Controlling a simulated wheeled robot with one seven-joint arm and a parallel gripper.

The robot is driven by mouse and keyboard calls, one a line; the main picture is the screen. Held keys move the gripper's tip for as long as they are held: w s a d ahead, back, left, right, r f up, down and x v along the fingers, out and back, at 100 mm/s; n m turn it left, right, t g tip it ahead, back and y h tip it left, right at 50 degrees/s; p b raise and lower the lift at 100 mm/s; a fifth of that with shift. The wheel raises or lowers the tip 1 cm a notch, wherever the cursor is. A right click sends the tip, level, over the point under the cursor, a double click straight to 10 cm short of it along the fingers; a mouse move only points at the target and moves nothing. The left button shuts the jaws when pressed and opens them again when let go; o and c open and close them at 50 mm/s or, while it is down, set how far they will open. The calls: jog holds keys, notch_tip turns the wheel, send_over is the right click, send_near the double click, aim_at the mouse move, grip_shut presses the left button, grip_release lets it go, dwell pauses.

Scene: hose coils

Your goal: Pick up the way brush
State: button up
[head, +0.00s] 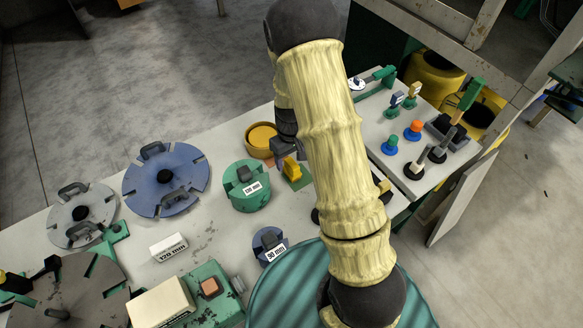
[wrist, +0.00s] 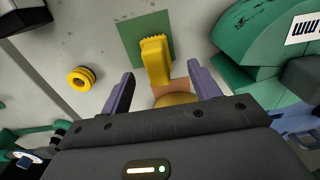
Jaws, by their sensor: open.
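The way brush, a yellow block with a ridged end (wrist: 156,58), lies partly on a green square pad (wrist: 130,40) in the wrist view. In the head view the yellow brush (head: 291,167) shows just below my gripper (head: 284,150). My gripper (wrist: 162,84) is open in the wrist view, with one purple-grey finger on each side of the brush's near part. I see no contact between fingers and brush. The gripper body hides what lies nearer. A tan patch and a rounded yellow shape show between the fingers.
A green drum labelled 130 mm (head: 247,186) stands close by, with a round yellow tin (head: 261,140) behind. A blue disc (head: 166,179) is further left. Several knobs stand on the right-hand table (head: 372,118).

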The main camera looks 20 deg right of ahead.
aim_at(292, 163)
jog(key=shift+f, duration=0.15)
jog(key=shift+f, duration=0.1)
jog(key=shift+d+f+p, duration=0.2)
jog(key=shift+f+p, duration=0.8)
jog(key=shift+f, duration=1.55)
jog(key=c, duration=1.2)
jog(key=shift+r, duration=0.15)
notch_tip(292, 163, up, 10)
jog(key=shift+f+b, duration=0.1)
jog(key=shift+b, duration=1)
